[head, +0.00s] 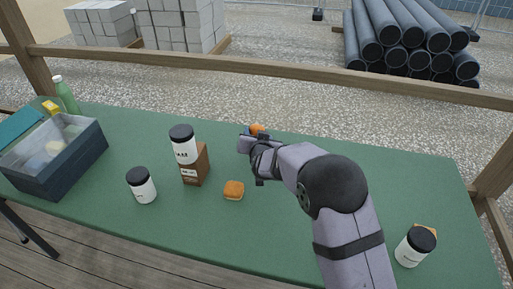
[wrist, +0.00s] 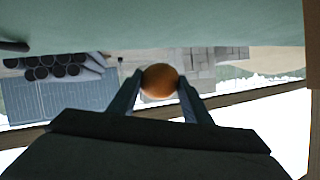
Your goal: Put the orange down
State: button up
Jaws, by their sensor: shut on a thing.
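The orange (head: 257,129) shows as a small round patch at the far side of the green table (head: 330,150), partly hidden by my gripper. My gripper (head: 248,139) reaches over the back part of the table. In the wrist view the orange (wrist: 160,81) sits between the two fingertips of my gripper (wrist: 159,86), with a finger touching each side. The gripper is shut on it. The wrist view appears upside down, with the green tabletop (wrist: 150,22) at the top. I cannot tell whether the orange touches the table.
A bread bun (head: 234,191), a brown carton (head: 196,166), and white jars with black lids (head: 142,186) stand left of my arm. Another jar (head: 414,247) stands at the right. A dark bin (head: 62,165) and green bottle (head: 66,95) are far left. The table's back right is clear.

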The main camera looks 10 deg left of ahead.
jog(key=shift+f, duration=2.6)
jog(key=shift+f, duration=0.15)
jog(key=shift+f, duration=0.15)
jog(key=o, duration=1.1)
jog(key=shift+o, duration=0.2)
jog(key=shift+r, duration=0.25)
jog(key=b+v, duration=0.1)
jog(key=v, duration=1.1)
